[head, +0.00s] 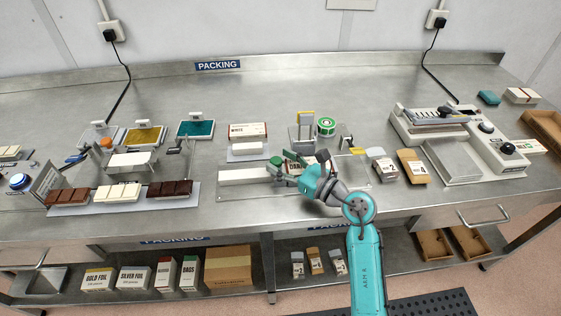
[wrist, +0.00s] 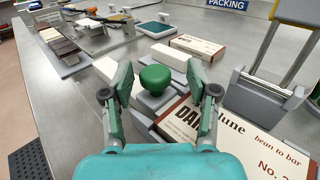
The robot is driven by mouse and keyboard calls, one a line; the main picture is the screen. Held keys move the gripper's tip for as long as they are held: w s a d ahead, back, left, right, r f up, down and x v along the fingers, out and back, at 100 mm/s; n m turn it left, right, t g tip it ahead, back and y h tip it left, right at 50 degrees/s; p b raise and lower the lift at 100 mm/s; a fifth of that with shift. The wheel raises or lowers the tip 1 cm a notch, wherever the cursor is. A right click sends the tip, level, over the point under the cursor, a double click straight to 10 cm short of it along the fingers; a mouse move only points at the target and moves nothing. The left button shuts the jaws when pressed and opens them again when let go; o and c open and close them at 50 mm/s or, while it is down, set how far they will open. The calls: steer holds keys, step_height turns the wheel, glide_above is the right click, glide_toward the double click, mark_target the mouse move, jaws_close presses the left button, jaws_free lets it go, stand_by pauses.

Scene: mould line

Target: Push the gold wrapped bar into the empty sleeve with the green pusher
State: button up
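My gripper (wrist: 157,82) is open, with one finger on each side of the green pusher knob (wrist: 155,78). Gaps show between the knob and both fingers. In the head view the green knob (head: 276,161) is beside my gripper (head: 285,172). In the head view the sleeve (head: 296,165) is partly covered by my arm. No gold wrapped bar shows clearly; I cannot tell whether it is hidden.
A long white block (head: 245,176) lies left of the pusher on a grey base plate (head: 222,191). Chocolate bars (head: 118,192) lie at left, a sealing machine (head: 465,145) at right.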

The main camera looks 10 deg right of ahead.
steer(key=v, duration=1.2)
stand_by(0.3)
